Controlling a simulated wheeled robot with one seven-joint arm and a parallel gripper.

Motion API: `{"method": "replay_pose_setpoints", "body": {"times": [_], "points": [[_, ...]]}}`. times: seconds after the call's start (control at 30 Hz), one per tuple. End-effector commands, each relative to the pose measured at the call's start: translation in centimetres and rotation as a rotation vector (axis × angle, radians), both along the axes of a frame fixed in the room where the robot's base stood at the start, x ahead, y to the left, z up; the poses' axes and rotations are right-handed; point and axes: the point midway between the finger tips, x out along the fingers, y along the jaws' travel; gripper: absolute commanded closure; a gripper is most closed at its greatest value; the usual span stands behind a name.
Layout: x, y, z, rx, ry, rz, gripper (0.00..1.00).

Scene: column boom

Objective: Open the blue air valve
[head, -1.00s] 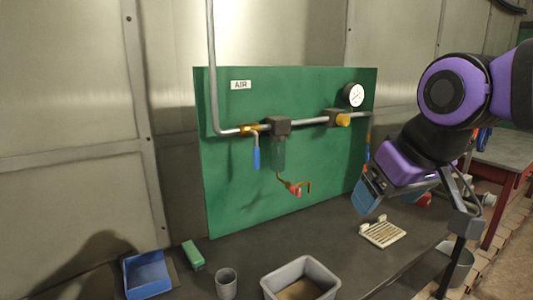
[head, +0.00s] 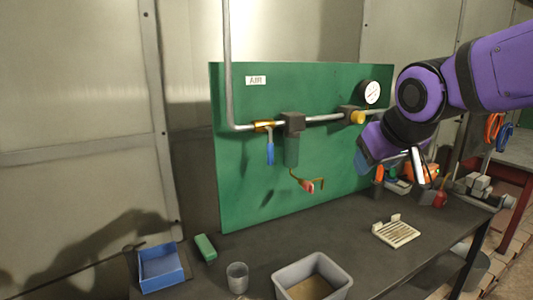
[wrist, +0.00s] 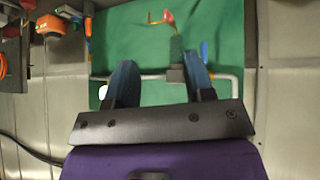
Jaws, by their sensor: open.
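The blue air valve handle (head: 270,153) hangs straight down from a brass valve body (head: 263,126) on the grey pipe, at the left of the green board (head: 240,190). The handle lies across the pipe's line. It also shows in the wrist view (wrist: 204,51), upside down, just beyond the right finger. My gripper (wrist: 160,80) is open and empty, its two blue fingers pointing towards the board. In the head view my gripper is right of the valve, near the board's right edge, apart from the handle. Its fingertips are hard to make out there.
A dark filter unit (head: 292,140), a yellow knob (head: 357,118), a gauge (head: 370,92) and a red-handled small valve (head: 308,186) are on the board. Below, the bench holds a blue bin (head: 162,268), a cup (head: 237,277) and a grey tub (head: 340,283).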

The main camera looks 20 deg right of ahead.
Motion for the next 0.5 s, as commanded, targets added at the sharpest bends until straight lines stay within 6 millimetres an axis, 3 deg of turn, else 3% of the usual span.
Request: {"method": "replay_pose_setpoints", "body": {"times": [0.03,0.2,0.5], "points": [[2.2,-0.4,-0.1,-0.021,-0.034,0.006,0.51],[9.0,-1.3,0.0,-0.078,-0.181,0.059,0.51],[19.5,-0.8,-1.6,-0.083,-0.418,0.236,0.51]]}}
